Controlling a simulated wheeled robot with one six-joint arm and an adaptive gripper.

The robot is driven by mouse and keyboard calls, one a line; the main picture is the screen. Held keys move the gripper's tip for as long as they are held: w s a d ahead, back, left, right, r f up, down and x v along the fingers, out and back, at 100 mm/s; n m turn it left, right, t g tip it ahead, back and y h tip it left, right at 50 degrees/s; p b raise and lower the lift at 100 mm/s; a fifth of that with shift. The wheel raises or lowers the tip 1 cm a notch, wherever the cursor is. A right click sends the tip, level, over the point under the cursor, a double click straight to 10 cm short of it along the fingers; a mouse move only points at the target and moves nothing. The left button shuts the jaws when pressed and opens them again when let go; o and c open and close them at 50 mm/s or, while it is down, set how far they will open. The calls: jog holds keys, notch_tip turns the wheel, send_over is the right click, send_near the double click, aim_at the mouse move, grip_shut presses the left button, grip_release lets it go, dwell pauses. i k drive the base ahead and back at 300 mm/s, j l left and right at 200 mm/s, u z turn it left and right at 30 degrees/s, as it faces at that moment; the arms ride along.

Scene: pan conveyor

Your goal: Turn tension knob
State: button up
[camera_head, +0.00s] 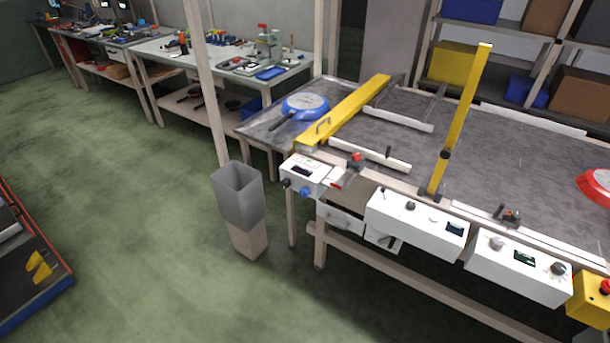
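Several control boxes with knobs line the front of the conveyor table; I cannot read any label, so I cannot tell which is the tension knob. The left white box (308,170) has a blue knob (304,191) on its front. The middle white box (417,222) has a dark knob (410,206) and a small dark display (454,229). The right white box (516,268) has a grey knob (497,243), a display (524,258) and a dark knob (558,268). My gripper is not in view.
A blue pan (305,106) and a red pan (596,186) lie on the table. A yellow bar (461,120) stands raised. The green floor (150,240) at left is mostly clear.

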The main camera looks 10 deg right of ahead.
aim_at(285, 183)
jog(key=i+j, duration=0.55)
jog(key=j, duration=0.25)
jog(key=i+j+u, duration=0.1)
jog(key=i+j, duration=0.5)
jog(key=j, duration=0.15)
jog(key=i+j, duration=0.6)
jog(key=j, duration=0.15)
